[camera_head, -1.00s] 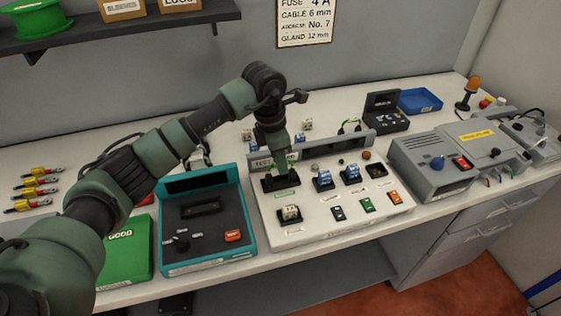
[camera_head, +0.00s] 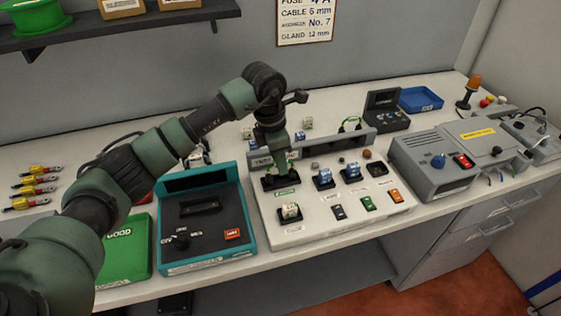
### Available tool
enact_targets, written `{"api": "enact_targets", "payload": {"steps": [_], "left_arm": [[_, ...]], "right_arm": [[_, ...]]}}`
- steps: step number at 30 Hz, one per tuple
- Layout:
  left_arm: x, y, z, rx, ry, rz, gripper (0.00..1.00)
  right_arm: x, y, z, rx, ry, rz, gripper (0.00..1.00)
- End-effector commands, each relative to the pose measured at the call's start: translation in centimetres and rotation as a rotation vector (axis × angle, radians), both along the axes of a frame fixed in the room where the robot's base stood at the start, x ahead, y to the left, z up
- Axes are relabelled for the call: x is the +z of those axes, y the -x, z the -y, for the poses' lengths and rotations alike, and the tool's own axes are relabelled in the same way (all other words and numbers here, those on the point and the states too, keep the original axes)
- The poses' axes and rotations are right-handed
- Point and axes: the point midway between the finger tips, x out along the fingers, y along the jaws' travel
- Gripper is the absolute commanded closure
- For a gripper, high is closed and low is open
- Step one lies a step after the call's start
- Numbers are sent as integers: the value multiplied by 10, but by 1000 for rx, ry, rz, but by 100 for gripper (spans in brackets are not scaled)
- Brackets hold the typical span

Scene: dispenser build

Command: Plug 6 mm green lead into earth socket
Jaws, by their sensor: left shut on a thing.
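The white dispenser panel (camera_head: 345,215) stands at the middle of the bench. My left gripper (camera_head: 280,168) points down over the black socket (camera_head: 282,184) at the panel's back left, which has a green label in front of it. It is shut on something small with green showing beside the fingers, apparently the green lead. The fingers hide most of it, so I cannot tell whether it is seated in the socket. My right gripper is not in view.
Blue and white blocks (camera_head: 324,178) sit in sockets just right of my gripper. A teal tester (camera_head: 205,222) and a green GOOD tray (camera_head: 126,247) stand left. A grey machine (camera_head: 430,165) stands right. Yellow-and-red lugs (camera_head: 36,190) lie far left.

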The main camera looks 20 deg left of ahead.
Motion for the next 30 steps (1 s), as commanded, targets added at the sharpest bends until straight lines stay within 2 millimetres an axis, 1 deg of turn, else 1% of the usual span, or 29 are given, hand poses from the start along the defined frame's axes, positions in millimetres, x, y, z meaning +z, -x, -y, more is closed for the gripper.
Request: {"api": "enact_targets", "payload": {"steps": [8,9,11,18,19,20,21,30], "left_arm": [[0,0,0,0,1,1,100],[0,0,0,0,0,0,78],[0,0,0,0,0,0,62],[0,0,0,0,0,0,61],[0,0,0,0,0,0,56],[0,0,0,0,0,0,47],[0,0,0,0,1,-1,43],[0,0,0,0,1,-1,43]], "right_arm": [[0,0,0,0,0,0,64],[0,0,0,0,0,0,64],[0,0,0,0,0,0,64],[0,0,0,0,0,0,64],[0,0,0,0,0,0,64],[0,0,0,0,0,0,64],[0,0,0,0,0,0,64],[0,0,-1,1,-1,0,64]]}}
